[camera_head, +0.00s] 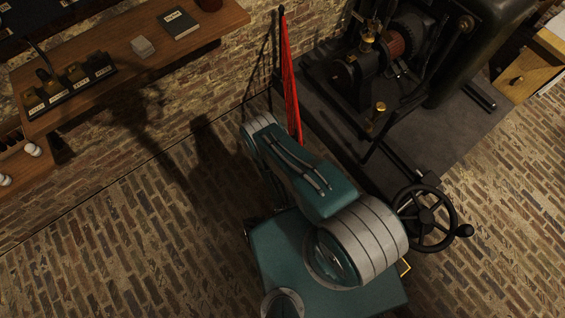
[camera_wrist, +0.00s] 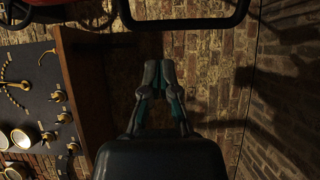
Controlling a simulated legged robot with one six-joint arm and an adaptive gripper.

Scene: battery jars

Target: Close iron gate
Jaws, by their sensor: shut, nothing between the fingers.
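A tall, narrow red piece (camera_head: 289,85) with a dark post beside it stands by the brick wall, left of the machine. It may be the iron gate seen nearly edge-on; I cannot tell for certain. In the wrist view, a dark rounded bar frame (camera_wrist: 185,24) crosses the top, beyond the fingertips; it may be part of the gate. My gripper (camera_wrist: 160,66) is shut and empty, its fingertips a little below that bar in the picture. In the head view my teal arm hides the gripper and the floor beneath it.
A dark machine (camera_head: 385,60) stands on a plinth (camera_head: 455,135) at upper right. A black handwheel (camera_head: 426,218) is right of my arm. A wooden shelf (camera_head: 130,62) runs along the wall at upper left. Brick floor (camera_head: 110,235) at lower left is clear.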

